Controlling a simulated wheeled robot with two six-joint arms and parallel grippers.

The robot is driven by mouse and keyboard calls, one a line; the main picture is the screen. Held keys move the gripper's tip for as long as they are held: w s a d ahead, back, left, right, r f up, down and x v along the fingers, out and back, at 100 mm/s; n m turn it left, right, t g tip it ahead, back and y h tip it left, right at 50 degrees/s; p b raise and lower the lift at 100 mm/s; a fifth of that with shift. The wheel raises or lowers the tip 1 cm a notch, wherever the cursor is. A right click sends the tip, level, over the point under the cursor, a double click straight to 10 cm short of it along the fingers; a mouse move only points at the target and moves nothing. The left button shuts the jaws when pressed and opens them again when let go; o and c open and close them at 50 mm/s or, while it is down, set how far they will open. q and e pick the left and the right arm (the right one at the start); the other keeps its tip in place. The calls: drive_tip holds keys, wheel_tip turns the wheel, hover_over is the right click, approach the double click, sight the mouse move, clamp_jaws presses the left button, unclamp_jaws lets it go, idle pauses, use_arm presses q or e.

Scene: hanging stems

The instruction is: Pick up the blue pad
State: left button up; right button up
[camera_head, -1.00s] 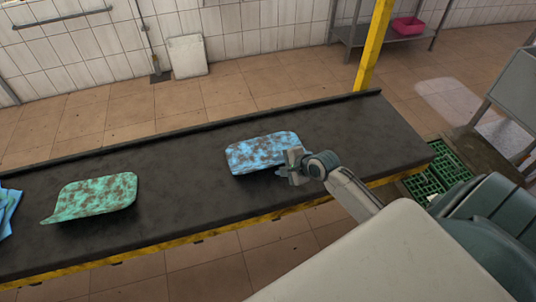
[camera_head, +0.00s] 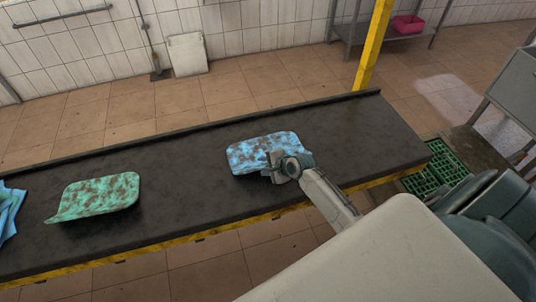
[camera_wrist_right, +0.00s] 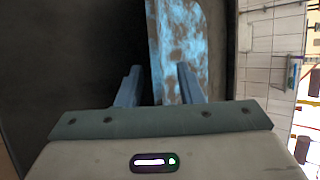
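The blue pad (camera_head: 255,150), mottled with brown patches, lies on the dark conveyor belt (camera_head: 345,125) right of centre in the head view. My right gripper (camera_head: 270,173) is at the pad's near right edge and hides part of it. In the right wrist view the pad (camera_wrist_right: 180,40) reaches down between the two fingers of my right gripper (camera_wrist_right: 159,88). The fingers are apart, with a dark gap between the left finger and the pad. I cannot tell whether the right finger touches the pad. My left gripper is not in view.
A mottled green pad (camera_head: 98,195) lies on the belt to the left. A crumpled blue cloth (camera_head: 8,212) is at the left picture edge. A green crate (camera_head: 435,172) stands beyond the belt's right end. The belt between the pads is clear.

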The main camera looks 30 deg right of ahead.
clamp_jaws()
drive_tip(key=shift+r+b, duration=0.3)
drive_tip(key=shift+r, duration=0.45)
drive_tip(key=shift+s+d+r+b, duration=0.15)
drive_tip(key=shift+r+b, duration=0.1)
drive_tip(key=shift+r, duration=0.2)
drive_tip(key=shift+s+d+r+b, duration=0.1)
drive_tip(key=shift+r+b, duration=0.1)
drive_tip(key=shift+r, duration=0.25)
drive_tip(key=s+d+r+b, duration=0.1)
drive_tip(key=s+d+b, duration=0.2)
drive_tip(key=s+d, duration=0.5)
drive_tip(key=s, duration=0.4)
drive_tip(key=shift+s+d+r, duration=0.35)
